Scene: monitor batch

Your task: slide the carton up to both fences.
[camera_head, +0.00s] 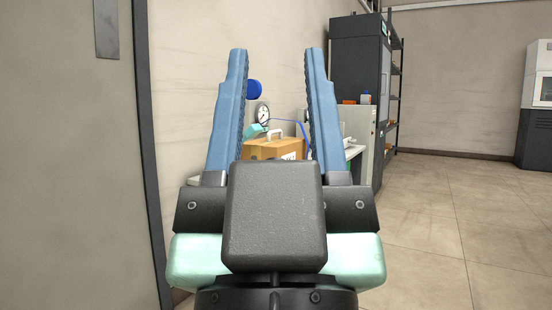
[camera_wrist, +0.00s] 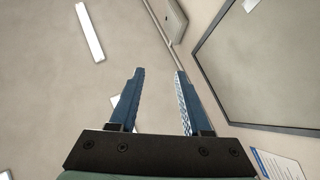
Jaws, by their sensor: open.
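My gripper (camera_head: 276,50) fills the middle of the head view, its two blue fingers pointing up and spread apart with nothing held between them. It also shows open and empty in the wrist view (camera_wrist: 158,72). A brown carton (camera_head: 275,150) with a pale handle-like piece on top shows in the gap between the fingers, well beyond them. Its lower part is hidden behind my gripper. I cannot make out either fence. The carton is not visible in the wrist view.
A round gauge (camera_head: 262,113), a blue round part (camera_head: 254,90) and a teal item (camera_head: 252,131) are near the carton. A dark cabinet (camera_head: 358,60) stands behind, right. A grey panel (camera_head: 70,160) is close on the left. Open floor (camera_head: 450,220) lies right.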

